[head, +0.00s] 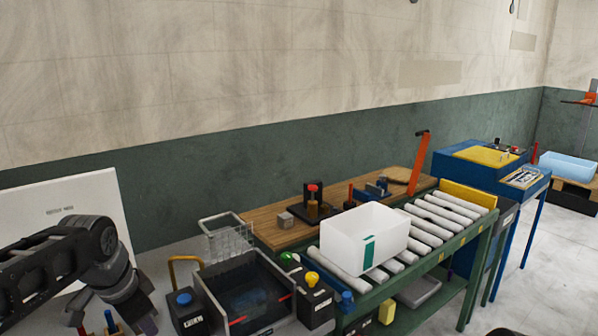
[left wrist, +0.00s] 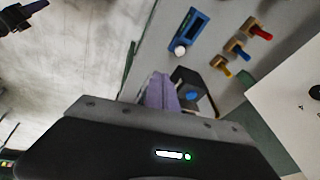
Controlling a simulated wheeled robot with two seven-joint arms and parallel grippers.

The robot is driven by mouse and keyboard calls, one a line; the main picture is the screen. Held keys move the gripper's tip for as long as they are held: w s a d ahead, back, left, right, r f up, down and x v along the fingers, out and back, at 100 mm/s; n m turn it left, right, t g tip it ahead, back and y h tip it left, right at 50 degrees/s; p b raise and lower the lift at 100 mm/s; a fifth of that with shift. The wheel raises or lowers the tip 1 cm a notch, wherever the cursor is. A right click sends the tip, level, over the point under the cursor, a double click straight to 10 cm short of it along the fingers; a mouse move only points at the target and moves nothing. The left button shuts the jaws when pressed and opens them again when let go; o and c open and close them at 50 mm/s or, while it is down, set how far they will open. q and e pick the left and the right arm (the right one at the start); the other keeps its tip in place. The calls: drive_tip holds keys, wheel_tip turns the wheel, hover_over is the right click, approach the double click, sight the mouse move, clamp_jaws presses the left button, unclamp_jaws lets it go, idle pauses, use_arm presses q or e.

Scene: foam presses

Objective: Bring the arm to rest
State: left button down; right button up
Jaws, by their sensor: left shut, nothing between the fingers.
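My left arm (head: 60,255) comes in from the left in the head view and bends down at the lower left. Its gripper (head: 148,325) is at the bottom edge, left of the box with the blue button (head: 186,299), and is partly cut off. In the left wrist view the purple-grey fingers (left wrist: 163,92) are shut together with nothing between them. Beyond them is the box with the blue button (left wrist: 193,92); I cannot tell how far off it is.
A dark open-topped press (head: 197,292) and a box with green and yellow buttons (head: 316,303) stand right of the gripper. A white bin (head: 345,238) sits on the roller conveyor (head: 440,215). A white panel (head: 110,205) stands behind my arm. Small coloured-handled pieces (left wrist: 240,48) show in the wrist view.

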use_arm(q)
drive_tip(key=w+d+f+n+t+h, duration=0.1)
drive_tip(key=w+d+f+n, duration=0.1)
drive_tip(key=w+d+f, duration=0.4)
drive_tip(key=s+d+f+n+t+h, duration=0.1)
drive_tip(key=d+f+n, duration=0.25)
drive_tip(key=f, duration=0.55)
drive_tip(key=s+d+f+n+h, duration=0.15)
drive_tip(key=d+f, duration=0.25)
drive_tip(key=f, duration=0.6)
drive_tip(key=s+d+f+n+g, duration=0.1)
drive_tip(key=s+d+f+g, duration=0.1)
drive_tip(key=s+f, duration=0.8)
drive_tip(key=s+d+f+n+g, duration=0.1)
drive_tip(key=s+d+f+g, duration=0.2)
drive_tip(key=s+f, duration=0.7)
drive_tip(key=s+d, duration=0.2)
drive_tip(key=s, duration=0.4)
drive_tip(key=shift+d+n, duration=0.15)
drive_tip(key=shift+n, duration=0.25)
